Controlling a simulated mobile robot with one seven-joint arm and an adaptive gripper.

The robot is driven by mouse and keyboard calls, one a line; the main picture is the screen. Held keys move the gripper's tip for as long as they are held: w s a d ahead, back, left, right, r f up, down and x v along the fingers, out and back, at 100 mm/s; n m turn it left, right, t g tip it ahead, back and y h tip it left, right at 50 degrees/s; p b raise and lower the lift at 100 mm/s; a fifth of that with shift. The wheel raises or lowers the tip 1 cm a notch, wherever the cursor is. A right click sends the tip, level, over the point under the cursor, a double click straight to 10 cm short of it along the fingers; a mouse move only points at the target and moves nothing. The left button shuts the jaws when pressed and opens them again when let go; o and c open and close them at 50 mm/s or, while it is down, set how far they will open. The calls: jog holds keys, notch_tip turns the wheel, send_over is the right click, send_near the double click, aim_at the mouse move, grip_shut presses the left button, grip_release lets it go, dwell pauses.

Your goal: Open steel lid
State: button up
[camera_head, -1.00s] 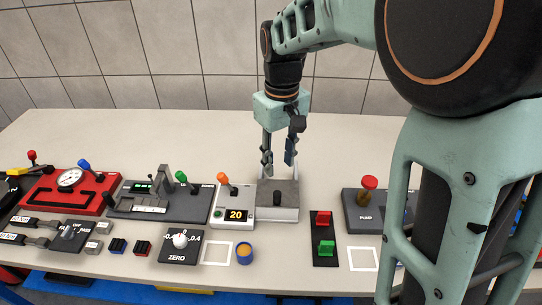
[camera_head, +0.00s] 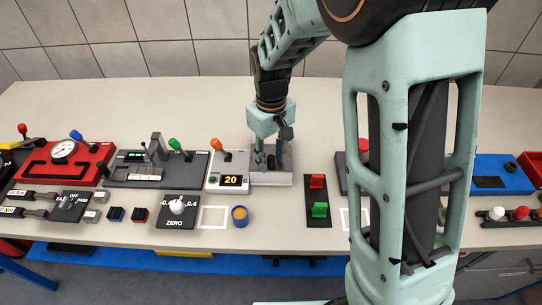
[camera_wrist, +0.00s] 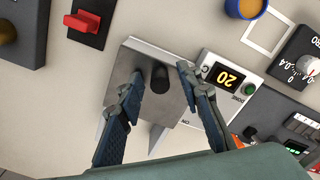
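The steel lid (camera_wrist: 174,106) is a grey plate on a small light box, with a black knob (camera_wrist: 159,77) standing up from it. In the head view the box (camera_head: 284,181) sits mid-table, right of the orange-knobbed unit, and my gripper hides most of the lid. My gripper (camera_head: 271,160) points down over it. In the wrist view my gripper (camera_wrist: 160,80) is open, one finger on each side of the knob. Gaps show between the fingertips and the knob. The lid looks closed.
The display unit reading 20 (camera_head: 232,181) stands close on the left. A black panel with red and green switches (camera_head: 317,205) is to the right. A blue-and-orange cup (camera_head: 240,217) and a ZERO dial (camera_head: 177,208) lie nearer the front. The table behind is clear.

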grip_shut()
jog(key=shift+w, duration=0.1)
